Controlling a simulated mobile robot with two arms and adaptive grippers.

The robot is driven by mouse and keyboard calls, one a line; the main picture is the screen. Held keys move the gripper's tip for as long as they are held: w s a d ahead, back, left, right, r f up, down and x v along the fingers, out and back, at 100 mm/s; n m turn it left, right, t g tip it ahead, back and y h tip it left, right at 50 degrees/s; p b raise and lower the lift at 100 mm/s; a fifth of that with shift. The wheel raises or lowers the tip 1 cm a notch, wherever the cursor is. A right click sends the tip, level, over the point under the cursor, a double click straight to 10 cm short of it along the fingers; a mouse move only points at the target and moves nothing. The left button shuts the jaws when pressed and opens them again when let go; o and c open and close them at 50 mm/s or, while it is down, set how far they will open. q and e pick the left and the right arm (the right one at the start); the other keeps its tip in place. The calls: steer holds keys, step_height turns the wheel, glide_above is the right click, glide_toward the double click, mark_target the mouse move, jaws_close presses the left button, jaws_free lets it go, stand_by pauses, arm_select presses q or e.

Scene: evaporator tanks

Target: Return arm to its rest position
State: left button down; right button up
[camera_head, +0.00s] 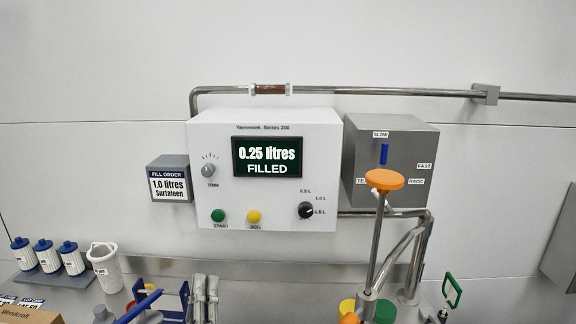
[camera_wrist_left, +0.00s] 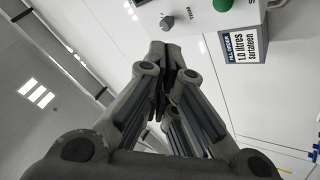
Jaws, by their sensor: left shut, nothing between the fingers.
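My left gripper (camera_head: 205,284) shows at the bottom of the head view, pointing up below the control box. Its grey fingers are closed together and empty. In the left wrist view its fingertips (camera_wrist_left: 172,52) meet at the upper middle, with nothing between them. The white control box (camera_head: 265,168) is on the wall above it; its screen reads "0.25 litres FILLED". The gripper appears apart from the box. The rest of my left arm is mostly out of the head view. My right gripper is not in view.
A fill order sign (camera_head: 170,180) reads "1.0 litres Surtateen". A grey dial box (camera_head: 391,160) and an orange-topped metal rod (camera_head: 384,180) stand to the right. Several blue-capped bottles (camera_head: 47,258) and a white jug (camera_head: 104,268) are at the left. A blue frame (camera_head: 184,298) is close beside the gripper.

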arm_select(q)
steer(key=s+d+f+m+g+h, duration=0.1)
steer(key=s+f+m+g+h, duration=0.1)
steer(key=s+f+m+g, duration=0.5)
steer(key=s+d+f+m+g+h, duration=0.25)
steer(key=f+g, duration=0.25)
steer(key=f, duration=0.5)
steer(key=s+a+f+m+g+y, duration=0.1)
steer(key=s+a+f+g, duration=0.15)
steer(key=s, duration=0.45)
steer(key=s+a+f+m+g+y, duration=0.15)
steer(key=s+g, duration=0.25)
steer(key=s, duration=0.4)
steer(key=s+a+f+m+g, duration=0.1)
steer(key=s+a+f+g, duration=0.25)
steer(key=s, duration=0.35)
step_height(320, 180, down, 27)
steer(key=s+g+b, duration=0.1)
steer(key=s, duration=0.1)
steer(key=s+a+f+g, duration=0.1)
steer(key=s+a+f, duration=0.1)
steer(key=s+f, duration=1.4)
steer(key=shift+a+f+m+y+b, duration=0.15)
steer(key=shift+a+m+y+b, duration=0.1)
steer(key=shift+m+y+b, duration=0.1)
stand_by(0.8)
